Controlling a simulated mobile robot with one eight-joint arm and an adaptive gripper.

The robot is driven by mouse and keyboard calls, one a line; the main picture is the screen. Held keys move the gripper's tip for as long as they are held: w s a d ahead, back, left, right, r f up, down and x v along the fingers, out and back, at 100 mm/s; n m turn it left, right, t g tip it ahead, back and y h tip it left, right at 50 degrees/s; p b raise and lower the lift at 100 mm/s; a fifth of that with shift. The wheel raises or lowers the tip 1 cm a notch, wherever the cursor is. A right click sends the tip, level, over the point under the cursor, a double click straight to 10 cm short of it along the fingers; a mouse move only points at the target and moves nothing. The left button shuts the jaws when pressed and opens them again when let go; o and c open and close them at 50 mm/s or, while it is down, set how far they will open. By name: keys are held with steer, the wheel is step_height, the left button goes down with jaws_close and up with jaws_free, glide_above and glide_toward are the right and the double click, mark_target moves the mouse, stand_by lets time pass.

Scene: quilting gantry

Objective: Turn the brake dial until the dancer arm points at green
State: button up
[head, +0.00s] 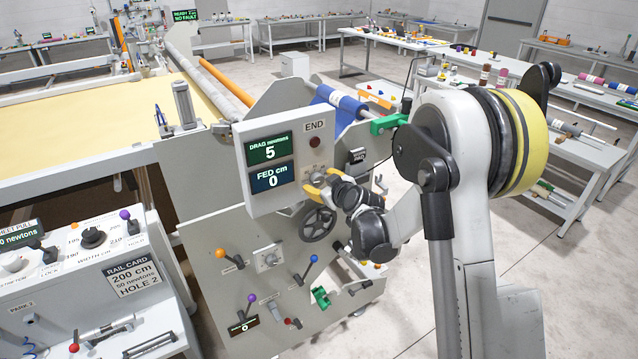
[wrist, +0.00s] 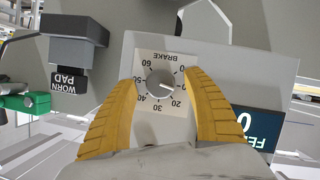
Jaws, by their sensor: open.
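The brake dial (wrist: 160,84) is a round grey knob on a white plate lettered BRAKE, upside down in the wrist view. Its white mark points right and slightly down, near the 10. My gripper (wrist: 160,77) is open, one yellow finger on each side of the plate. The knob lies between the fingertips, with gaps on both sides.
The display box (head: 271,166) reads drag 5 newtons and fed 0 cm; its END lamp (head: 314,142) looks unlit. A black handwheel (head: 318,223) is just below my gripper. A WORN PAD block (wrist: 72,45) and green part (wrist: 25,103) lie left in the wrist view.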

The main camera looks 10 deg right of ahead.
steer(key=shift+w+a+f, duration=0.1)
steer(key=shift+w, duration=0.25)
steer(key=c, duration=1.2)
steer(key=shift+o, duration=0.2)
steer(key=shift+m+g+y+b, duration=0.3)
steer(key=shift+m+y+b, duration=0.45)
steer(key=shift+m, duration=0.25)
steer(key=shift+m+g+y+b, duration=0.3)
steer(key=shift+m+y+b, duration=0.6)
steer(key=shift+m, duration=0.4)
